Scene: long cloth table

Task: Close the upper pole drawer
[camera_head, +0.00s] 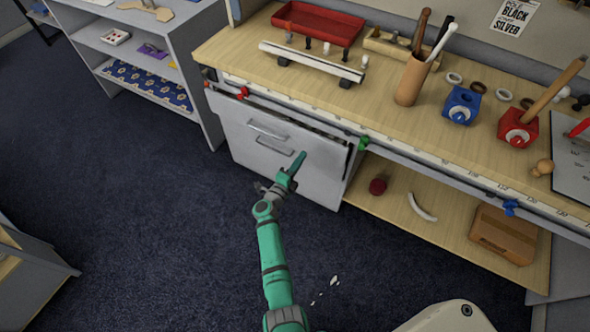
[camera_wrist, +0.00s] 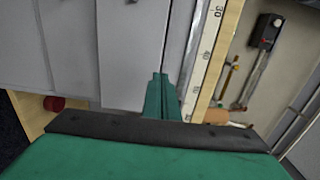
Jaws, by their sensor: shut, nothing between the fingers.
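The grey upper drawer (camera_head: 312,148) is in the cabinet under the workbench. It stands out a little from the bench, with a dark gap along its top edge. Two bar handles, an upper one (camera_head: 267,131) and a lower one (camera_head: 275,149), show on the cabinet front. My gripper (camera_head: 299,160) is shut and empty, in front of the cabinet, right of the handles. In the wrist view its green fingers (camera_wrist: 160,92) are together against grey panels. I cannot tell whether they touch the drawer front.
The wooden benchtop (camera_head: 375,105) holds a red tray (camera_head: 318,22), a tool cup (camera_head: 412,80) and blue and red blocks. A ruler strip (camera_wrist: 207,58) runs along its front edge. A lower shelf (camera_head: 400,208) is on the right. Dark carpet (camera_head: 150,240) is clear on the left.

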